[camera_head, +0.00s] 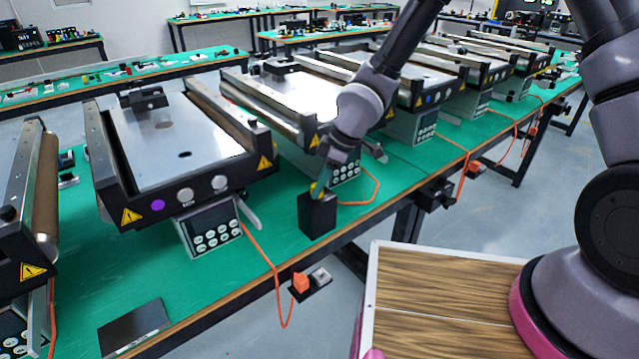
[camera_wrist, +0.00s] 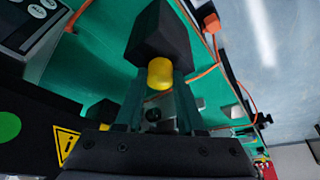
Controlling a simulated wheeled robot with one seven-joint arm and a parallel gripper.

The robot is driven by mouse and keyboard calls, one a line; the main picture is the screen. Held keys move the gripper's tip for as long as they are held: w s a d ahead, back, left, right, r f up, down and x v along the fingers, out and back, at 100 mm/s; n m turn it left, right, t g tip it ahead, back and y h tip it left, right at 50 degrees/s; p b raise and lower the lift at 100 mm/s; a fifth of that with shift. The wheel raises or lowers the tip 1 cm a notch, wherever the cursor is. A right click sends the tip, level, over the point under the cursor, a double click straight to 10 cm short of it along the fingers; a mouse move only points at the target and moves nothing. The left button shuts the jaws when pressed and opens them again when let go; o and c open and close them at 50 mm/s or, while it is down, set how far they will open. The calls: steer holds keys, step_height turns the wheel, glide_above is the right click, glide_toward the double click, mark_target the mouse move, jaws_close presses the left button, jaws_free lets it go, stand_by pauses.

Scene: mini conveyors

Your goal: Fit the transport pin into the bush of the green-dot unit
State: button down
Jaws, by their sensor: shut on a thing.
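The transport pin shows as a yellow knob (camera_wrist: 160,72) between the fingertips of my gripper (camera_wrist: 160,84) in the wrist view. My gripper is shut on it. A black block (camera_wrist: 162,35) stands just beyond the knob; it also shows in the head view (camera_head: 317,216) on the green bench, right below my gripper (camera_head: 318,186). The pin's lower part is hidden, so I cannot tell whether it sits in the block. A green dot (camera_wrist: 8,127) marks the dark unit at the left of the wrist view. Its bush is not in view there.
A purple-dot conveyor unit (camera_head: 180,150) stands left of my gripper, and a blue-dot unit (camera_head: 428,98) stands to the right. Orange cables (camera_head: 262,257) hang over the bench's front edge. A dark plate (camera_head: 134,326) lies at front left. Bare bench lies left of the block.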

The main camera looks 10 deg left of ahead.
step_height(320, 180, up, 13)
steer(key=shift+f, duration=0.2)
stand_by(1.9)
